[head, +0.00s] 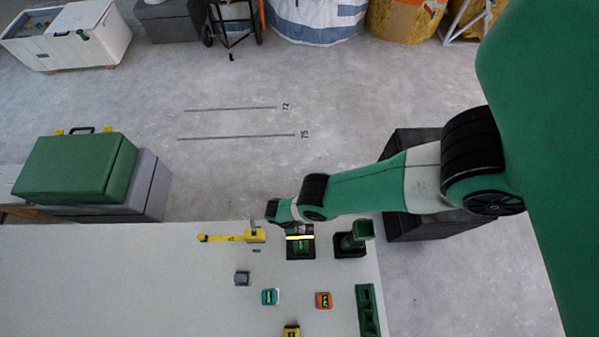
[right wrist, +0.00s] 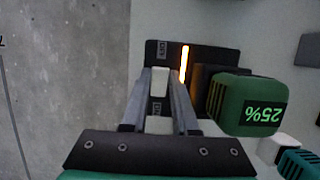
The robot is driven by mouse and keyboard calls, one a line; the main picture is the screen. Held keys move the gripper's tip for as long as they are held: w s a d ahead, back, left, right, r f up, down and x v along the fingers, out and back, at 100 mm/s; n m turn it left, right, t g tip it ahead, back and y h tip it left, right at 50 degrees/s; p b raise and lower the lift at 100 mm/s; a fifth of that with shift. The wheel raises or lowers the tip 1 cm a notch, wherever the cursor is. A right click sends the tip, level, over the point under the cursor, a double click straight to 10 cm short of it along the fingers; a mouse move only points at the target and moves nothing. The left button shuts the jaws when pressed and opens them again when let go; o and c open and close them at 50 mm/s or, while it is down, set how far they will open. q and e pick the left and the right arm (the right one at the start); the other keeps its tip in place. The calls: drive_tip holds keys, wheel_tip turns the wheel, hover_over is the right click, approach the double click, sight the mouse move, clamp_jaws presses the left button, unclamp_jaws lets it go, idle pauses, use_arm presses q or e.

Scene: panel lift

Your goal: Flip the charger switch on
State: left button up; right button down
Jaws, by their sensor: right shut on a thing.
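The charger (head: 291,256) is a black base on the white table, with an orange-yellow light bar lit. It also shows in the right wrist view (right wrist: 222,57). A green battery (right wrist: 240,104) with a display reading 25% sits in it. In the right wrist view a pale switch lever (right wrist: 160,80) stands on the charger's dark plate, near a small label. My right gripper (right wrist: 164,88) has its fingers on either side of the lever and is shut on it. In the head view the right gripper (head: 285,226) is small and partly hidden over the charger's back edge. My left gripper is not in view.
A green tool on a black stand (head: 350,245) is right of the charger. A yellow tape measure (head: 255,236) lies left. A grey block (head: 242,279), teal (head: 270,296) and orange (head: 323,300) items and a green crate (head: 366,305) are nearer. The table's left (head: 100,280) is clear.

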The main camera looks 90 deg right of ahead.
drive_tip(key=c, duration=0.7)
unclamp_jaws()
